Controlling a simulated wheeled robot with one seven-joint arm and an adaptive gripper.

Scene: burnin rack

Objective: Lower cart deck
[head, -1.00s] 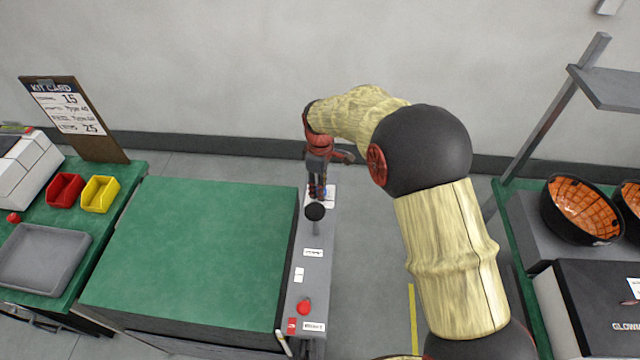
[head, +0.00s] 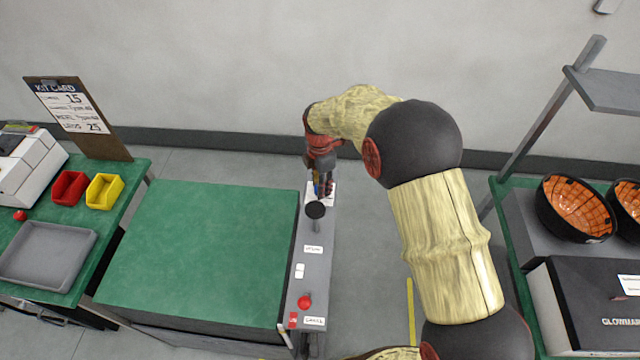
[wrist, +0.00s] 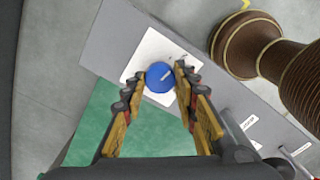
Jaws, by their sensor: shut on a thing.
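The cart (head: 200,255) has a flat, empty green deck, and a grey panel (head: 318,258) runs along its right side. My gripper (head: 321,188) points down at the far end of this panel. In the wrist view, a round blue knob (wrist: 160,77) with a white pointer mark stands on a white plate (wrist: 152,48). My gripper's fingers (wrist: 162,82) are shut on the knob from both sides. In the head view the fingers mostly hide the knob. A black round-headed lever (head: 315,210) stands just nearer than my gripper.
A red button (head: 305,302) is at the panel's near end. On the left, a bench holds a grey tray (head: 47,257), a red bin (head: 70,188), a yellow bin (head: 104,191) and a kit card (head: 78,115). On the right are orange-lined bowls (head: 580,208). Floor is bare right of the panel.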

